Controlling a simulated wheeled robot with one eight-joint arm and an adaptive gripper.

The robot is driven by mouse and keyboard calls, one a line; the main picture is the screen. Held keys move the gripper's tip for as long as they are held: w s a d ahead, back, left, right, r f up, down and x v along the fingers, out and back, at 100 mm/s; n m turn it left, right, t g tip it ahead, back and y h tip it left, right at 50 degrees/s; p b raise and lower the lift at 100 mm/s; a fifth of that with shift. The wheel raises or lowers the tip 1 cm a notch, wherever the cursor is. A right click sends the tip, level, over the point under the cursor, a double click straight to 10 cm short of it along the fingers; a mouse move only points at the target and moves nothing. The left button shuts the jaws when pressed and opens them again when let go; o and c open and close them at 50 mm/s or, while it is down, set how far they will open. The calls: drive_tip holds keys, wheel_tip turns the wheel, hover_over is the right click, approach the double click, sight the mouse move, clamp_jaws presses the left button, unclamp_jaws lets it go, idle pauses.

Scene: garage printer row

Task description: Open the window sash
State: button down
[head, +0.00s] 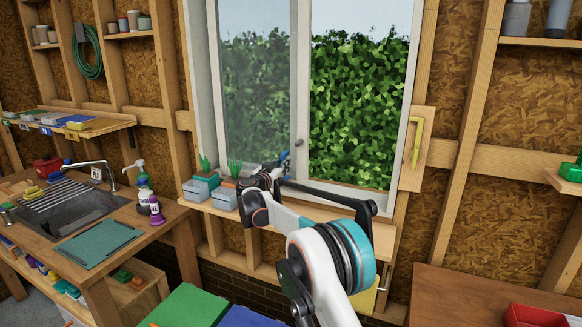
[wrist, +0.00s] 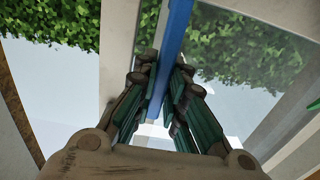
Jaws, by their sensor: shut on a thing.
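The window sash (head: 301,75) is a pale upright-framed pane in the left half of the white window frame (head: 408,90). Its glass looks hazy, while the right half shows the hedge clear and bright. My gripper (head: 283,166) is at the lower part of the sash, partly hidden by my own arm. In the wrist view my gripper (wrist: 160,105) has its teal fingers closed on both sides of a blue bar handle (wrist: 175,30). A small part of the blue handle (head: 285,155) also shows in the head view.
Grey planters (head: 224,198) with green plants stand on the sill left of my gripper. A yellow-green lever (head: 416,145) is on a wooden plate right of the window. A sink bench (head: 150,228) stands left, and a brown tabletop (head: 450,295) lower right.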

drive_tip(key=shift+w+a, duration=0.25)
drive_tip(key=shift+a, duration=0.5)
drive_tip(key=c, duration=1.6)
unclamp_jaws()
drive_tip(key=v, duration=1.2)
drive_tip(key=shift+f, duration=0.1)
